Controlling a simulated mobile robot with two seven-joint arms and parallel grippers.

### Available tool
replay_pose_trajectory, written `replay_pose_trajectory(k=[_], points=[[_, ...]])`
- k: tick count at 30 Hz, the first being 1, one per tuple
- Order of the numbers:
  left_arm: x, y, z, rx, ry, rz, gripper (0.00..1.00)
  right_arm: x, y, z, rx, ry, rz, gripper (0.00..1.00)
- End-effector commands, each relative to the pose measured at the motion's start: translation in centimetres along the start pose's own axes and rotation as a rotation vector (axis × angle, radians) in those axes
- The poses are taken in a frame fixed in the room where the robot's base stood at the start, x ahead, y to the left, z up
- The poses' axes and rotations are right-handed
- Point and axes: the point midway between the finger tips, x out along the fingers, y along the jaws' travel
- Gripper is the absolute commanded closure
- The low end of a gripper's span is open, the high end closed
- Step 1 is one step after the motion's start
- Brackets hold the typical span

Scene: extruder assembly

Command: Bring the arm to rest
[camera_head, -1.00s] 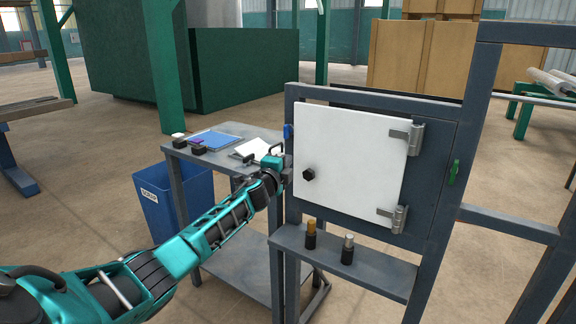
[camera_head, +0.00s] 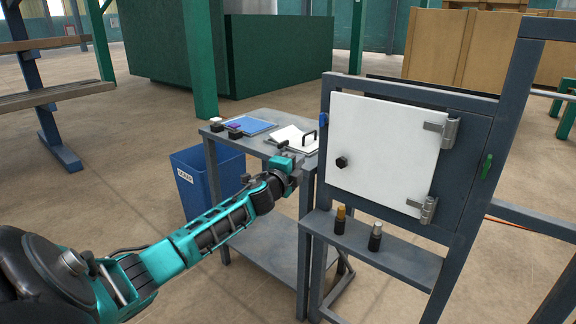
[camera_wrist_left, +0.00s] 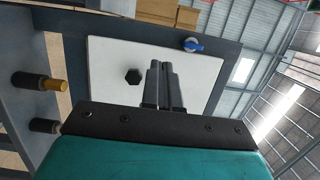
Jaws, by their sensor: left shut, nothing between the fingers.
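My left arm comes in from the left in the head view, with its teal and black links stretched toward the small table. My left gripper (camera_head: 290,168) is at the table's front right corner, just left of the white door panel (camera_head: 385,145). In the left wrist view my left gripper (camera_wrist_left: 163,64) has its two fingers together with nothing between them. The white panel also shows behind the fingers there (camera_wrist_left: 105,75), with its black knob (camera_wrist_left: 133,76). My right arm and gripper are not in view.
The grey table (camera_head: 262,145) holds a blue tray (camera_head: 250,126), a white tray (camera_head: 303,142) and small dark blocks. A blue bin (camera_head: 193,180) stands left of it. A shelf (camera_head: 400,257) under the panel holds an orange-topped (camera_head: 340,219) and a silver-topped piece (camera_head: 376,236).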

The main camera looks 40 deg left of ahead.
Motion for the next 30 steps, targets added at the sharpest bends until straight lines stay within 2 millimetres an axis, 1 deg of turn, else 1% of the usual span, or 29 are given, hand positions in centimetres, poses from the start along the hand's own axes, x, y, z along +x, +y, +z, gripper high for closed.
replay_pose_trajectory(k=[1, 3, 9, 12, 19, 21, 23, 26, 27, 29, 30], points=[[-0.8, 0.0, 0.1, 0.002, 0.002, 0.002, 1.00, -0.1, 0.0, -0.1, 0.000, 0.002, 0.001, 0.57], [-1.6, 0.1, 0.3, 0.001, 0.002, 0.002, 1.00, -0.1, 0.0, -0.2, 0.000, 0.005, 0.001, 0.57], [-3.1, 0.0, 0.7, 0.000, 0.000, 0.000, 1.00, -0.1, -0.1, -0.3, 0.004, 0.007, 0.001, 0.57], [-3.4, 0.0, 0.7, 0.000, 0.001, 0.000, 1.00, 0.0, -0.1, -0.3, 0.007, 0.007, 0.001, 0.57], [-3.5, 0.0, 0.7, -0.001, 0.001, 0.000, 1.00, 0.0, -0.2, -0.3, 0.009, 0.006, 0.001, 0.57], [-3.7, 0.4, 0.5, -0.010, 0.004, 0.007, 1.00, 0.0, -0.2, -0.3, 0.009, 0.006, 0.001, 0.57], [-4.2, 1.5, -0.2, -0.036, 0.014, 0.027, 1.00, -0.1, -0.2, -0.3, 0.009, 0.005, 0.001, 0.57], [-6.0, 5.0, -2.5, -0.126, 0.043, 0.094, 1.00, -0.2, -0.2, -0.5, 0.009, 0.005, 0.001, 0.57], [-7.3, 6.9, -3.7, -0.182, 0.056, 0.134, 1.00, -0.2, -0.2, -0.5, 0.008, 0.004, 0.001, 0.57], [-9.6, 10.0, -5.9, -0.278, 0.074, 0.202, 1.00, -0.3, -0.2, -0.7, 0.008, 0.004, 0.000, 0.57], [-11.4, 12.1, -7.4, -0.352, 0.083, 0.252, 1.00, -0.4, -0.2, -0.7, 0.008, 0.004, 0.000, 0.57]])
